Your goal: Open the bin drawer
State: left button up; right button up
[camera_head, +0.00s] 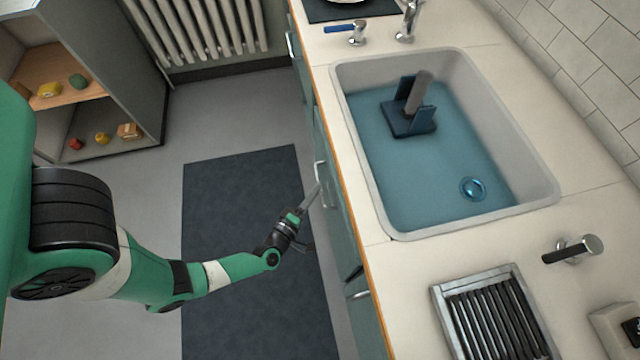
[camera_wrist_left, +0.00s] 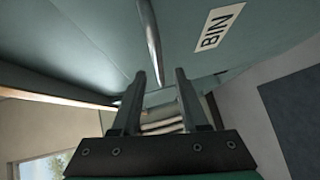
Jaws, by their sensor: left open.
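The bin drawer has a grey-green front (camera_wrist_left: 95,30) with a white label reading BIN (camera_wrist_left: 221,26) in the left wrist view. Its metal bar handle (camera_wrist_left: 150,40) comes down from the top edge of that view. My left gripper (camera_wrist_left: 160,75) is open, with its two fingertips on either side of the handle's near end in the picture. I cannot tell whether the bar is between the fingers or just beyond them. In the head view my left gripper (camera_head: 311,197) is close to the cabinet fronts below the counter, near a pale handle (camera_head: 319,171). My right gripper is not in view.
The counter (camera_head: 345,185) overhangs the fronts. A water-filled sink (camera_head: 455,226) holds a blue block-like object (camera_head: 411,124). A drain rack (camera_head: 495,310) lies nearby. A dark mat (camera_head: 235,185) covers the floor beside the cabinets. A shelf unit (camera_head: 125,75) stands at the far left.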

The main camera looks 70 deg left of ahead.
pick_arm(q)
jog(key=b+x, duration=0.1)
jog(key=x, duration=0.3)
jog(key=shift+w+a, duration=0.15)
grip_shut()
jog(key=shift+r, duration=0.1)
dwell(1.1)
